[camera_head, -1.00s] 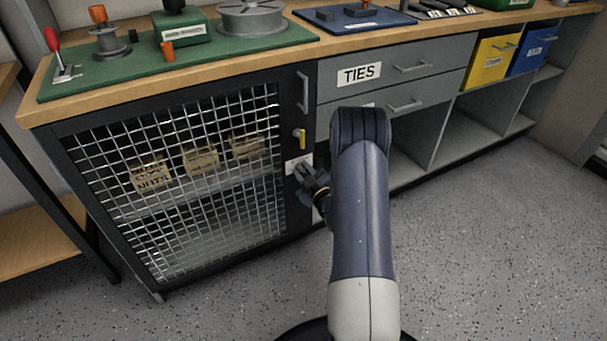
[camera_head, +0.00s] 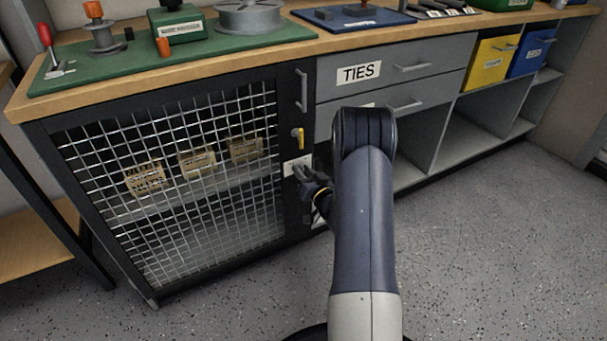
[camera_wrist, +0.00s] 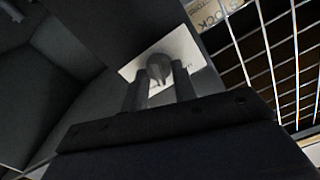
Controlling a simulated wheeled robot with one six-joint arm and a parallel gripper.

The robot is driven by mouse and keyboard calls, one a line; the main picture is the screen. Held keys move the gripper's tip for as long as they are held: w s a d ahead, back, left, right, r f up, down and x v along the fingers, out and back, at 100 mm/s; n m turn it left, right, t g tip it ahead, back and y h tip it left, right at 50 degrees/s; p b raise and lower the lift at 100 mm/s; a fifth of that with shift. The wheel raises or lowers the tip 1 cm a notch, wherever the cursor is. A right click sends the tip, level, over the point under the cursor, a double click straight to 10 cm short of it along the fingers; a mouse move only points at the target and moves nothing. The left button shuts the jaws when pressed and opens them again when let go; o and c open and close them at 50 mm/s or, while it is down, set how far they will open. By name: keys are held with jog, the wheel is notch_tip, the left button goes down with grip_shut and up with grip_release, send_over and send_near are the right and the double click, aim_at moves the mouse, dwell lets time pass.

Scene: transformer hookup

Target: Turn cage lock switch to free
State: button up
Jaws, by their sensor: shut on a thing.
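The cage (camera_head: 170,190) is a black-framed cabinet door with wire mesh at the left of the head view. Its lock switch is a round grey knob (camera_wrist: 159,66) on a white plate (camera_wrist: 190,47) in the wrist view; the plate also shows on the door's right side in the head view (camera_head: 291,170). My gripper (camera_wrist: 161,82) has one finger on each side of the knob and is shut on it. It also shows at the plate in the head view (camera_head: 300,172). The fingers hide part of the knob, and its marking is not legible.
A yellow latch handle (camera_head: 300,138) and a grey pull handle (camera_head: 303,90) sit above the plate. Grey drawers (camera_head: 440,68) and open shelves stand to the right. Cartons (camera_head: 197,163) are behind the mesh. The speckled floor (camera_head: 480,260) in front is clear.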

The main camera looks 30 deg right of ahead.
jog(key=m, duration=0.5)
jog(key=shift+f, duration=0.1)
dwell(0.5)
jog(key=o, duration=1)
jog(key=shift+d, duration=0.1)
jog(key=s+p, duration=0.3)
jog(key=s, duration=0.8)
jog(key=shift+d, duration=0.15)
jog(key=shift+w, duration=0.15)
